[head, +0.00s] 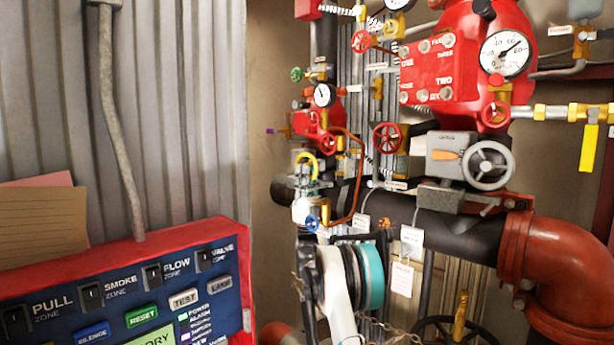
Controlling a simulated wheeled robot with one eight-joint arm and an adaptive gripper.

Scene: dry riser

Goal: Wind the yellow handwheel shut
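The yellow handwheel (314,163) shows as a curved piece of yellow rim among the valves at the middle of the head view. The rest of it is hidden behind my gripper (305,180). My gripper is in front of the wheel's lower part, its grey fingers pointing up at the rim. It looks very close to the rim, but I cannot tell whether it touches. The fingers are too small and overlapped to show whether they are open or shut.
Red handwheels (387,137) and a grey handwheel (486,165) are to the right. A copper-coloured tube (357,170) curves close by. A red-framed alarm panel (130,295) fills the lower left.

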